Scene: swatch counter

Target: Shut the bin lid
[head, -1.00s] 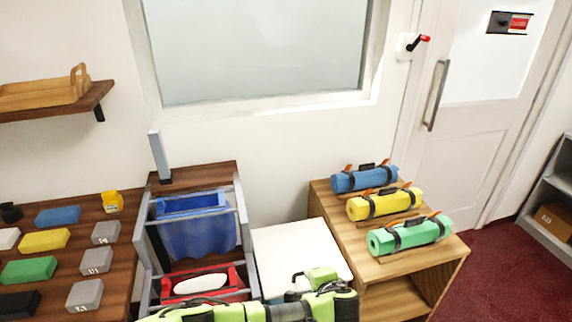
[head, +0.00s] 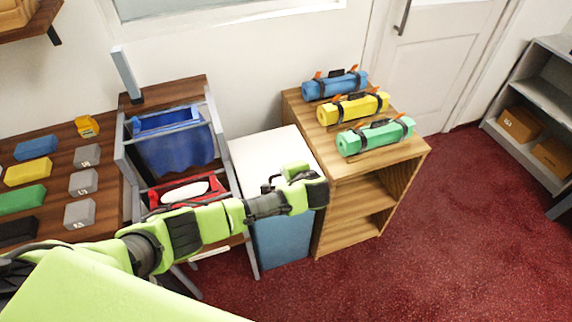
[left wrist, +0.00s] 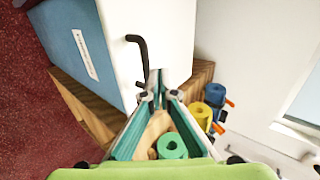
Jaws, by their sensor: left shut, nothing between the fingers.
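The bin has a blue body (head: 280,238) and a white lid (head: 262,148) lying flat over it, with no gap that I can make out. In the left wrist view the blue front (left wrist: 72,45) carries a white label. The white lid (left wrist: 170,35) has a bent black handle (left wrist: 141,55). My left gripper (left wrist: 158,82) is shut and empty, its tips close to the handle's end. I cannot tell whether they touch. In the head view my left arm reaches across the bin's near part, and the fingertips are hard to make out. My right gripper is out of view.
A wooden shelf unit (head: 352,215) with blue, yellow and green rolls stands right of the bin. A grey frame (head: 222,150) with a blue bag (head: 175,145) and red tray (head: 160,193) stands left. Red carpet (head: 440,240) is free at the right.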

